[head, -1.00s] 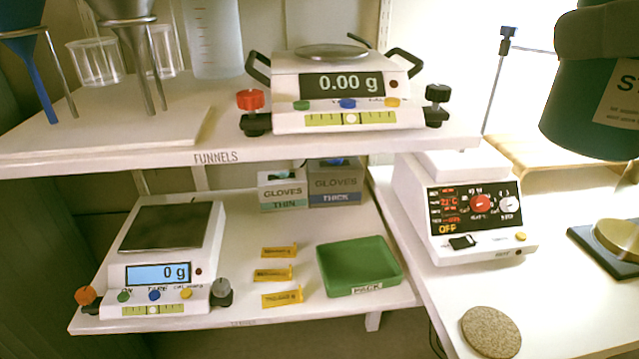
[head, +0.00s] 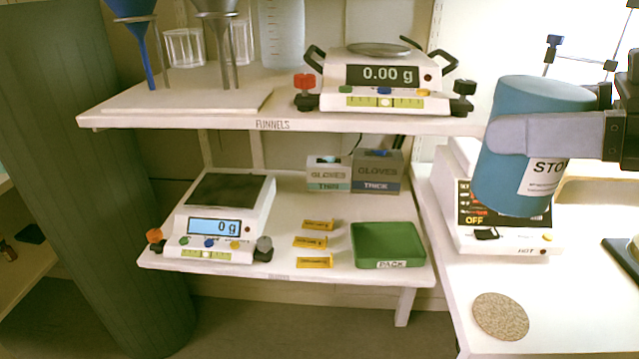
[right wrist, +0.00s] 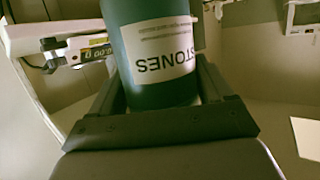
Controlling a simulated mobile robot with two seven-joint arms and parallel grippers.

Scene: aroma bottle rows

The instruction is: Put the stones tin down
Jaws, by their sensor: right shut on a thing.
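The stones tin (head: 522,130) is a teal cylinder with a white label, at the right of the head view. My right gripper (head: 545,135) is shut on it and holds it upright in the air, in front of the white hot plate. In the right wrist view the tin (right wrist: 150,85) sits between the two fingers of the gripper (right wrist: 160,95), its label reading STONES upside down. The tin hides part of the hot plate's panel. My left gripper is not in view.
A round cork mat (head: 500,316) lies on the right bench, below the hot plate (head: 500,240). A lower shelf holds a scale (head: 225,195), yellow tags (head: 315,242), a green tray (head: 388,246) and glove boxes (head: 376,172). Another scale (head: 385,80) stands on the upper shelf. Bench around the mat is clear.

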